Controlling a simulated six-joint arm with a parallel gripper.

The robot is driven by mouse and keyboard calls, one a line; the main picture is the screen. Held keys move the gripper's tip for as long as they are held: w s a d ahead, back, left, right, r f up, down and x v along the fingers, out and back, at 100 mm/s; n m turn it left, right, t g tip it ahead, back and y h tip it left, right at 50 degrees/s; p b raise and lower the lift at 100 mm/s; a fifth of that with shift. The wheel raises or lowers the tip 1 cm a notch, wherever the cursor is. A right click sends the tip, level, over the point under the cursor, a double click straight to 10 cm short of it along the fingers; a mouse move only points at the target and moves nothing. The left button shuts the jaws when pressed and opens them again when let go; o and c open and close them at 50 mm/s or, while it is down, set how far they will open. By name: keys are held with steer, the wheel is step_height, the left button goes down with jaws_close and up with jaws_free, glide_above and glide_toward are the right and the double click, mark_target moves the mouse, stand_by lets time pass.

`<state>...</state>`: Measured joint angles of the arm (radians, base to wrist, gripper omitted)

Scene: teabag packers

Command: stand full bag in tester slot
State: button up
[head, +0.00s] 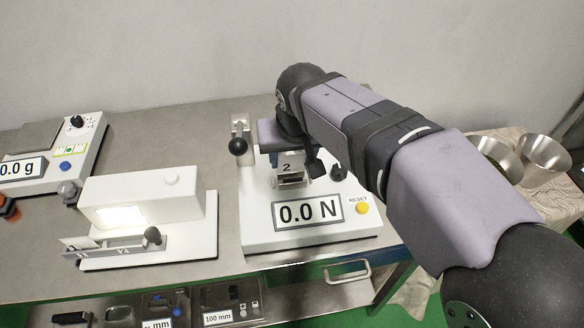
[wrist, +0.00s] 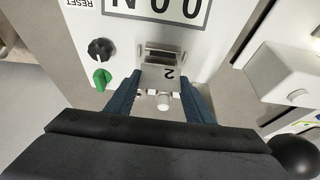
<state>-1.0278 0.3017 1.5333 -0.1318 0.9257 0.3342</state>
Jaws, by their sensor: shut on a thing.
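The white tester (head: 258,232), its display reading 0.0 N, stands right of centre in the head view. Its panel (wrist: 118,50) also shows upside down in the wrist view. A grey metal block marked 2 (head: 288,167) is at the tester's middle, and a slotted metal part shows at its front edge. The block (wrist: 168,75) lies between the two blue fingers of my gripper (wrist: 160,84), which is shut on it low over the tester. In the head view my arm hides most of the gripper. I cannot make out a teabag in either view.
A black-knobbed lever (head: 238,146) stands at the tester's left, and a dark knob (head: 338,173) at its right. A white lamp box (head: 150,205) and a 0.0 g scale (head: 60,160) are farther left. Metal bowls (head: 543,155) stand at right. Bare bench (head: 215,262) lies between devices.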

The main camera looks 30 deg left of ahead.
mark_target(292, 171)
steer(key=shift+f, duration=1.85)
steer(key=shift+s+d+f+b, duration=0.1)
steer(key=shift+f+b, duration=0.15)
steer(key=shift+b, duration=0.05)
